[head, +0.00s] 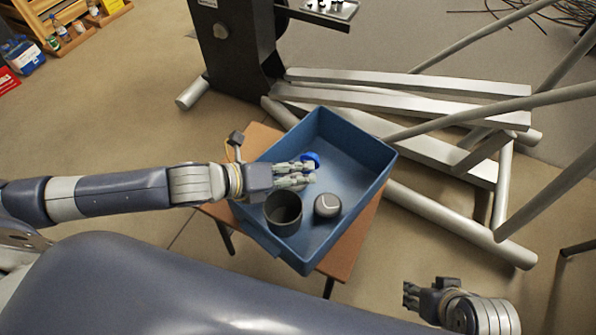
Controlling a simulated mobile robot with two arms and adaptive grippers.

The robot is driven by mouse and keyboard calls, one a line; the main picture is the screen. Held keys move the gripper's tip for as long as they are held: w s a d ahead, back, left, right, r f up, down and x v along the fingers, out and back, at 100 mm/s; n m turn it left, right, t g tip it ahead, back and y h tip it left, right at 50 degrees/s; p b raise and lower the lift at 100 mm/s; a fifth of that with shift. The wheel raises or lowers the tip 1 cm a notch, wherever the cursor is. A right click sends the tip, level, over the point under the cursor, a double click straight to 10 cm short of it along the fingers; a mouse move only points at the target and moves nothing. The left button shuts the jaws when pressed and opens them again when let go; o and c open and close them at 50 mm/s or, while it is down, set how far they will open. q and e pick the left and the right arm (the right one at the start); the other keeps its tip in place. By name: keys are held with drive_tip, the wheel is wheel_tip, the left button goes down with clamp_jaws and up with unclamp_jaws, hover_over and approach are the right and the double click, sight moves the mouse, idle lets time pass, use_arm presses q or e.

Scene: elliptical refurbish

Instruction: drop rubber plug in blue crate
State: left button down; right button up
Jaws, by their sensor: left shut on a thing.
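The blue crate (345,122) stands on a small wooden table. My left gripper (312,171) reaches over the crate from the left and is shut on a small bright blue round thing (311,158), which I take to be the rubber plug. The plug shows at the fingertips, above the crate's floor, partly hidden by the fingers. My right gripper (408,295) is at the lower right, apart from the crate, and its finger opening is too small to tell.
The wooden table (345,261) shows around the crate. A metal frame (430,205) stands close behind and right of it. A wooden shelf (98,14) with bottles is at the far left.

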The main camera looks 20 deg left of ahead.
use_arm(q)
drive_tip(key=c, duration=1.3)
unclamp_jaws()
drive_tip(key=shift+c, duration=0.2)
drive_tip(key=shift+a, duration=0.1)
drive_tip(key=v, duration=0.6)
drive_tip(key=shift+s+a+r, duration=0.2)
drive_tip(key=shift+s+a, duration=0.05)
drive_tip(key=shift+a, duration=0.05)
drive_tip(key=shift+s+a+r, duration=0.1)
drive_tip(key=shift+s+r, duration=0.1)
